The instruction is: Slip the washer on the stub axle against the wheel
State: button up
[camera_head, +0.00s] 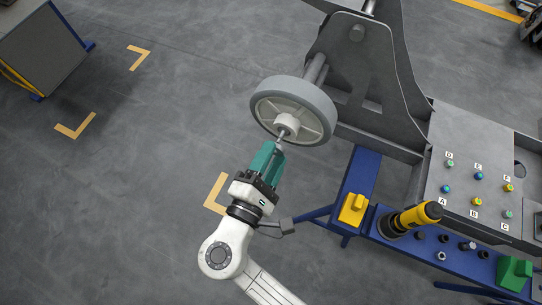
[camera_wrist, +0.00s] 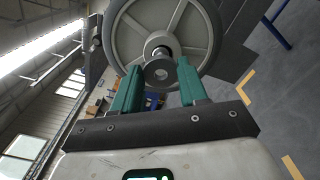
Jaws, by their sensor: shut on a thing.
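The grey wheel (camera_head: 262,102) with its pale hub (camera_head: 287,123) is mounted on the chassis. The stub axle (camera_head: 282,134) sticks out of the hub toward my gripper. My gripper (camera_head: 277,148) has its teal fingers in front of the axle. In the wrist view, my gripper (camera_wrist: 160,68) is shut on the washer (camera_wrist: 150,76), a dark grey disc with a hole, held between the fingertips. The washer lies in front of the hub of the wheel (camera_wrist: 128,30) and hides part of it. I cannot tell whether the axle tip is in the hole. The washer is not clear in the head view.
A blue bench (camera_head: 395,250) at right carries a yellow-black tool (camera_head: 410,218), a yellow block (camera_head: 353,209) and a green block (camera_head: 514,272). A grey chassis panel (camera_head: 465,150) with coloured, lettered studs is above it.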

aim_at(286, 131)
jog(key=shift+x, duration=1.4)
dwell(0.5)
jog(key=shift+w+d, duration=0.1)
jog(key=shift+w, duration=0.25)
jog(key=shift+w+d, duration=0.15)
jog(key=shift+w, duration=0.2)
jog(key=o, duration=1.2)
jog(key=b+v, duration=0.1)
jog(key=v, duration=0.9)
jog(key=shift+s, duration=0.35)
